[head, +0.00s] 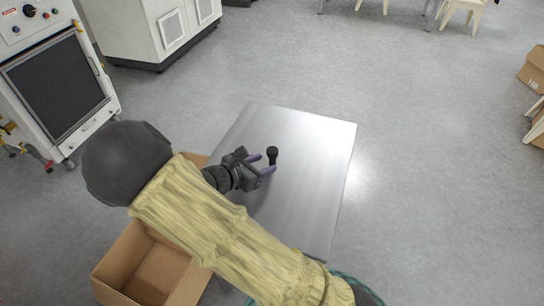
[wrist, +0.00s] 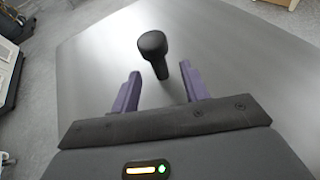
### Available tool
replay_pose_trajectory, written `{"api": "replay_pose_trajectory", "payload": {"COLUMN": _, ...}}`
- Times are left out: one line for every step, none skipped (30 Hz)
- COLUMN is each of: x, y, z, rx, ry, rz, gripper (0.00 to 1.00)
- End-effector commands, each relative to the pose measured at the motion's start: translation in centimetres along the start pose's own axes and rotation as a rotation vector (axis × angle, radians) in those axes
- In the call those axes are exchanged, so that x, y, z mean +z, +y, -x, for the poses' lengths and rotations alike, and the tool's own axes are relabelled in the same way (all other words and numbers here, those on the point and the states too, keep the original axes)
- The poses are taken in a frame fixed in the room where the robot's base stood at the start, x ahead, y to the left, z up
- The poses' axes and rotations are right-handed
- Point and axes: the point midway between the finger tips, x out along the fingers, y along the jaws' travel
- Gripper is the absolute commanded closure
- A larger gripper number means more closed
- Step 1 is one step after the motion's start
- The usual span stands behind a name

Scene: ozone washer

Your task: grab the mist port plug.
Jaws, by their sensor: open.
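The mist port plug (head: 272,155) is a small black piece with a rounded head and a narrower stem. It stands on the grey metal table (head: 315,175). In the wrist view the plug (wrist: 153,46) stands a little beyond my fingertips, roughly in line with the gap between them. My gripper (head: 262,164) is open, with two purple fingers, and it is low over the table just left of the plug. The wrist view shows the gripper (wrist: 160,80) empty. I cannot tell whether a finger touches the plug.
An open cardboard box (head: 150,270) is at the lower left beside the table. A white machine with a dark door (head: 60,85) stands at the upper left, with a white cabinet (head: 150,30) next to it. The table around the plug is bare.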

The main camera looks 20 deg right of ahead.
Motion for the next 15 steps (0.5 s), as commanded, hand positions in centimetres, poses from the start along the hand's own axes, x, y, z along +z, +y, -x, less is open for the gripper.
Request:
{"api": "replay_pose_trajectory", "payload": {"x": 0.1, "y": 0.0, "z": -0.5, "rx": -0.004, "ry": -0.002, "rz": -0.001, "gripper": 0.55}}
{"api": "replay_pose_trajectory", "payload": {"x": 0.1, "y": 0.0, "z": -0.9, "rx": -0.004, "ry": -0.002, "rz": 0.0, "gripper": 0.55}}
{"api": "replay_pose_trajectory", "payload": {"x": 0.1, "y": 0.0, "z": -1.4, "rx": -0.004, "ry": -0.002, "rz": 0.0, "gripper": 0.55}}
{"api": "replay_pose_trajectory", "payload": {"x": 0.1, "y": 0.1, "z": -1.8, "rx": -0.004, "ry": -0.001, "rz": 0.0, "gripper": 0.55}}
{"api": "replay_pose_trajectory", "payload": {"x": 0.2, "y": 0.1, "z": -2.3, "rx": -0.004, "ry": -0.002, "rz": -0.001, "gripper": 0.55}}
{"api": "replay_pose_trajectory", "payload": {"x": 0.3, "y": 0.1, "z": -3.0, "rx": -0.005, "ry": -0.002, "rz": 0.0, "gripper": 0.55}}
{"api": "replay_pose_trajectory", "payload": {"x": 0.3, "y": 0.1, "z": -3.4, "rx": -0.005, "ry": -0.002, "rz": 0.0, "gripper": 0.55}}
{"api": "replay_pose_trajectory", "payload": {"x": 0.2, "y": 0.1, "z": -3.9, "rx": -0.004, "ry": -0.002, "rz": 0.001, "gripper": 0.55}}
{"api": "replay_pose_trajectory", "payload": {"x": 0.3, "y": 0.1, "z": -4.3, "rx": -0.005, "ry": -0.002, "rz": 0.0, "gripper": 0.55}}
{"api": "replay_pose_trajectory", "payload": {"x": 0.3, "y": 0.1, "z": -4.6, "rx": -0.004, "ry": -0.001, "rz": -0.001, "gripper": 0.55}}
{"api": "replay_pose_trajectory", "payload": {"x": 0.3, "y": 0.1, "z": -4.8, "rx": -0.003, "ry": 0.0, "rz": 0.0, "gripper": 0.55}}
{"api": "replay_pose_trajectory", "payload": {"x": 0.3, "y": 0.1, "z": -4.9, "rx": -0.002, "ry": 0.0, "rz": 0.001, "gripper": 0.55}}
{"api": "replay_pose_trajectory", "payload": {"x": 0.3, "y": 0.1, "z": -5.0, "rx": -0.001, "ry": 0.001, "rz": 0.001, "gripper": 0.55}}
{"api": "replay_pose_trajectory", "payload": {"x": 0.3, "y": 0.1, "z": -5.0, "rx": -0.001, "ry": 0.001, "rz": 0.001, "gripper": 0.55}}
{"api": "replay_pose_trajectory", "payload": {"x": 0.3, "y": 0.2, "z": -5.0, "rx": -0.001, "ry": 0.001, "rz": 0.0, "gripper": 0.55}}
